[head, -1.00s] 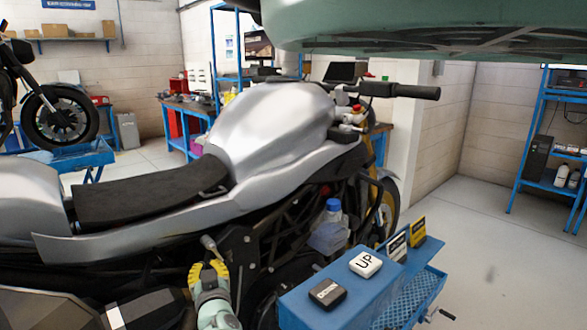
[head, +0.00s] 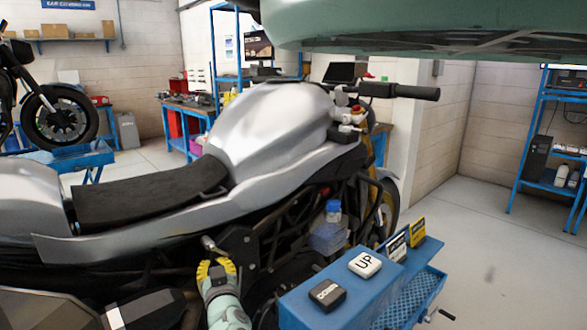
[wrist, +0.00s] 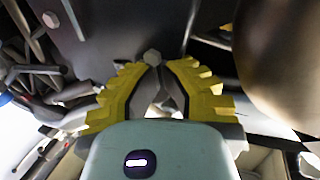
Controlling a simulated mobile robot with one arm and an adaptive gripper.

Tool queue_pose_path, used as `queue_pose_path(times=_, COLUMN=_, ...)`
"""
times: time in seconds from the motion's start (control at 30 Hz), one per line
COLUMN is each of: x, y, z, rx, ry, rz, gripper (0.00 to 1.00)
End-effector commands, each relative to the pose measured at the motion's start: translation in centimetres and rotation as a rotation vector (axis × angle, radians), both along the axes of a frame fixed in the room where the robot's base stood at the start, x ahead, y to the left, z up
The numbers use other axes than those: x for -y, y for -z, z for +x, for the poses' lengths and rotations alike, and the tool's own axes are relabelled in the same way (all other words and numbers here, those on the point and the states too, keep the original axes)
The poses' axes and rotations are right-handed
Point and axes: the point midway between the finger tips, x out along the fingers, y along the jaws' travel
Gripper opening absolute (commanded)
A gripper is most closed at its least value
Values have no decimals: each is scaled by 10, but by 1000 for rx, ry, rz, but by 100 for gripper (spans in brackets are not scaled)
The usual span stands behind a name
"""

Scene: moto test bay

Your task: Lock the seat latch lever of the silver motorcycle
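The silver motorcycle (head: 265,130) stands side-on across the head view, with a dark seat (head: 150,197). A small lever with a grey rounded knob (head: 208,242) sticks out on its side below the seat. My gripper (head: 216,265), with yellow ridged fingers, is just below the knob in the head view. In the wrist view the knob (wrist: 152,57) shows at the gap between the fingertips (wrist: 155,66). The fingers stand a little apart. No firm grip on the lever shows, and contact is unclear.
A blue stand (head: 335,300) with UP and other labelled buttons is close to the right of my gripper. A clear blue-capped container (head: 332,230) sits behind it. A pale green raised body (head: 420,30) hangs overhead. Open floor (head: 480,230) lies to the right.

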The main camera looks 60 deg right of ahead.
Motion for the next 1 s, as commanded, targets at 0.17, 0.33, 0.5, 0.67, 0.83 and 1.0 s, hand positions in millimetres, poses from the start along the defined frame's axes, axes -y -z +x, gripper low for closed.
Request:
queue_pose_path(times=0.17, x=5, y=0, z=-1, rx=-2, ry=0, rz=1, gripper=0)
queue_pose_path(times=0.33, x=5, y=0, z=-2, rx=-1, ry=1, rz=2, gripper=0)
queue_pose_path(times=0.5, x=7, y=0, z=-3, rx=-1, ry=2, rz=2, gripper=0)
queue_pose_path(times=0.67, x=12, y=-2, z=-3, rx=0, ry=1, rz=1, gripper=0)
queue_pose_path(times=0.83, x=17, y=-4, z=-4, rx=1, ry=1, rz=1, gripper=0)
queue_pose_path(times=1.0, x=17, y=-3, z=-4, rx=1, ry=0, rz=1, gripper=0)
